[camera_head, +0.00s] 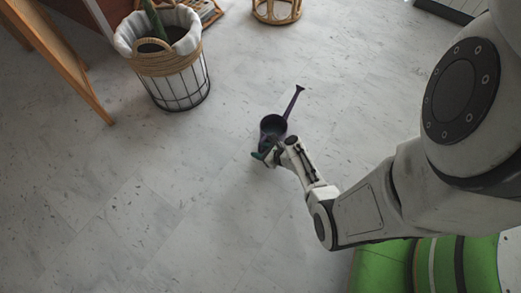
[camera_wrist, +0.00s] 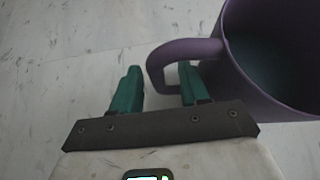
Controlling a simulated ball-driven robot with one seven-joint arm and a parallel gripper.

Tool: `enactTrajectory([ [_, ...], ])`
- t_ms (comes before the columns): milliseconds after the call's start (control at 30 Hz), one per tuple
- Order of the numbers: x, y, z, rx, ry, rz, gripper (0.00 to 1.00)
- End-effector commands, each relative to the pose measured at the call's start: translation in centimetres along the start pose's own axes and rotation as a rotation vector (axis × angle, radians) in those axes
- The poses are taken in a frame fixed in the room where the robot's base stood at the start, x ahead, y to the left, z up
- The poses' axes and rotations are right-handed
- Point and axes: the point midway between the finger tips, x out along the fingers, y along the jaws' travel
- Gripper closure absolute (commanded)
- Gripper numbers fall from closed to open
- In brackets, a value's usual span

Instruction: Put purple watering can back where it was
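The purple watering can (camera_head: 273,124) looks dark in the head view, with its long spout pointing up and right. It appears over the open floor; I cannot tell whether it touches the floor. In the wrist view the can (camera_wrist: 262,88) fills the upper right, its opening showing and its looped handle (camera_wrist: 178,50) towards my gripper (camera_wrist: 160,85). The green fingers are apart, one left of the handle's outer bar, the other inside the loop. A gap shows, so the grip does not look closed. In the head view my gripper (camera_head: 264,152) is at the can's near side.
A wire plant basket (camera_head: 178,82) with a white liner stands upper left, near a wooden leg (camera_head: 72,70). A rattan stool (camera_head: 277,12) is at the top. A green rounded object (camera_head: 478,265) is lower right. The grey floor (camera_head: 130,200) left of the can is clear.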

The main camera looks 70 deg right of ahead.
Motion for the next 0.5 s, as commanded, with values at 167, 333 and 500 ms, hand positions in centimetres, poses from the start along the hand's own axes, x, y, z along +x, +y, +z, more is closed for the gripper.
enactTrajectory([
  [167,0.0,0.0,0.0,0.0,0.0,0.0,0.55],
  [333,-0.7,0.0,0.4,0.003,0.001,-0.001,0.55],
  [500,-3.5,0.0,0.7,0.003,0.001,-0.002,0.55],
])
